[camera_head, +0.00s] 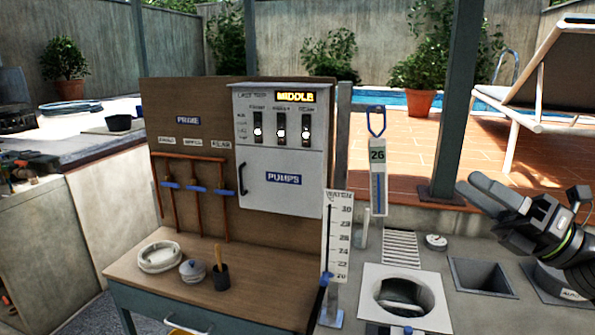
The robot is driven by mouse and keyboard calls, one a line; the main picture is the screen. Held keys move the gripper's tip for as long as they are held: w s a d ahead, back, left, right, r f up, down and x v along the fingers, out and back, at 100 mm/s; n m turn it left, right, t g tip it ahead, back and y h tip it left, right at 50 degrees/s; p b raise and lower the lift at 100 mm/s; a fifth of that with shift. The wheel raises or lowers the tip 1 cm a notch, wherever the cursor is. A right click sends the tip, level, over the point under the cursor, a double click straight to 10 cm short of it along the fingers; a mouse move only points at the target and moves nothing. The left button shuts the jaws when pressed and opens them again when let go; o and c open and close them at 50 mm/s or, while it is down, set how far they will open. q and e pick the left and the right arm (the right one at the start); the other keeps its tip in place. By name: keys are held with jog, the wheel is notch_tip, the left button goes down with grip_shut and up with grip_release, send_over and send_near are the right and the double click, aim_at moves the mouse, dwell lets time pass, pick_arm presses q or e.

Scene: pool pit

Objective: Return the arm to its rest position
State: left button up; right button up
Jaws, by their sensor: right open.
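My right gripper (473,187) comes in from the right edge, above the stone ledge at the far right. Its grey fingers point left and up, and they are open with nothing seen between them. The dark wrist and part of my right arm (570,240) show behind it. It is apart from the pump board and the gauges. My left gripper and arm are not in view.
A pump cabinet (282,178) and blue-handled pipes stand on a wooden board (190,105) above a bench (130,267). A ruled gauge (338,235) stands beside it. A square-framed round opening (440,308) and a square recess (482,276) lie below the gripper. A post (457,110) rises behind.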

jog(key=s+d+f+m+t+h, duration=0.1)
jog(key=d+f+m+t+h, duration=0.3)
jog(key=f+m+h, duration=0.9)
jog(key=s+d+f+m+t+h, duration=0.15)
jog(key=d+f+m+h, duration=0.6)
jog(key=f+m, duration=0.9)
jog(key=s+a+f+m+g, duration=0.3)
jog(key=s+f+m+g, duration=0.15)
jog(key=s+f, duration=0.3)
jog(key=s+a+f+m+g+h, duration=0.1)
jog(key=s+a+f+m+g, duration=0.15)
jog(key=s+f+g, duration=0.5)
jog(key=s+a+f+m+g, duration=0.2)
jog(key=s+f+m, duration=0.25)
jog(key=s, duration=0.55)
notch_tip(320, 180, down, 25)
jog(key=d, duration=0.2)
jog(key=s+a+f+g, duration=0.1)
jog(key=s+f+g, duration=0.1)
jog(key=s+f, duration=1.2)
jog(key=shift+s+a+f+n+y, duration=0.35)
jog(key=shift+s+f+n, duration=0.05)
jog(key=shift+f, duration=0.1)
